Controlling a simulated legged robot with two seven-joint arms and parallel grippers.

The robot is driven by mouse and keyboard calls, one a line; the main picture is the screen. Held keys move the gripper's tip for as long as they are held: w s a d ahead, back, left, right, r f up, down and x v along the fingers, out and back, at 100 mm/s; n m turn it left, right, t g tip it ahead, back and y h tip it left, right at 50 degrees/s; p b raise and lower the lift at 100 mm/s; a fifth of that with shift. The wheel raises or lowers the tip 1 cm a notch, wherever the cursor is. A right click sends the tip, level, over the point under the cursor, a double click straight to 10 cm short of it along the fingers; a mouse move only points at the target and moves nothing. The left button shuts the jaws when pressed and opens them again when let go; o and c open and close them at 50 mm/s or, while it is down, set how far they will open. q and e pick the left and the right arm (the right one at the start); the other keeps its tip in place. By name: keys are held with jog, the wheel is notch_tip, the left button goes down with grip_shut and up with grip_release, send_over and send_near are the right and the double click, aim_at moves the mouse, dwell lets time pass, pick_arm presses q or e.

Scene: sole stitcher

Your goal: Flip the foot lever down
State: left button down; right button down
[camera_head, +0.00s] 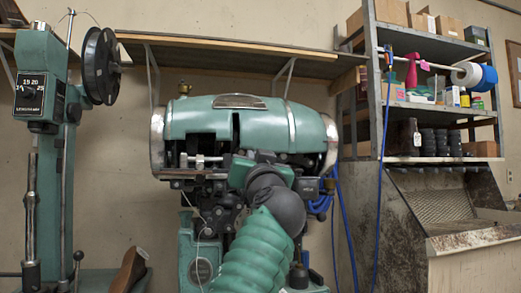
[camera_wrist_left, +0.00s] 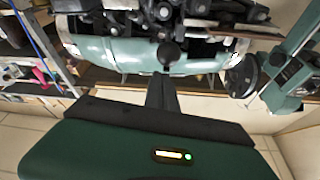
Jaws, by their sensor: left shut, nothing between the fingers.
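The green sole stitcher (camera_head: 240,118) stands in the middle of the head view, its dark mechanism below a rounded green cover. My left arm reaches up to that mechanism from below. My left gripper is mostly hidden in the head view by its own wrist. In the left wrist view, which is turned upside down, the dark fingers of my left gripper (camera_wrist_left: 163,82) are together and empty. A dark round knob (camera_wrist_left: 168,53), possibly the foot lever's end, appears right at the fingertips. I cannot tell whether they touch. My right gripper is out of view.
A tall green machine with a black wheel (camera_head: 101,66) stands at the left. A brown shoe (camera_head: 130,270) is at the lower left. A metal shelf unit (camera_head: 440,95) with boxes and spools is at the right. A wooden shelf (camera_head: 230,50) runs behind the stitcher.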

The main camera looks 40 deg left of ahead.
pick_arm(q)
jog(key=r+b+v, duration=0.1)
jog(key=b+v, duration=0.4)
jog(key=v, duration=0.6)
jog(key=shift+d, duration=0.4)
jog(key=shift+w+a+f, duration=0.1)
jog(key=shift+a, duration=0.05)
